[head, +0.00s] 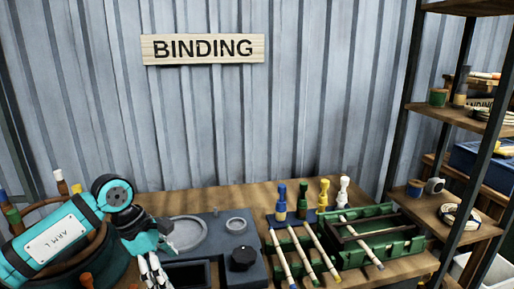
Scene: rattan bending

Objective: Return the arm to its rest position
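My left arm (62,246), teal with a white plate reading "ARM L", comes in from the left and is bent at a dark round joint. My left gripper (154,272) hangs at the bottom edge, at the left side of the dark tray on the bench. Its pale fingers point down and are partly cut off by the frame, so I cannot tell whether it is open or shut. Nothing is visible held in it. My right arm and gripper are not in view.
A round tub (106,270) stands left, partly behind my arm. A shelf unit (480,125) stands right.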

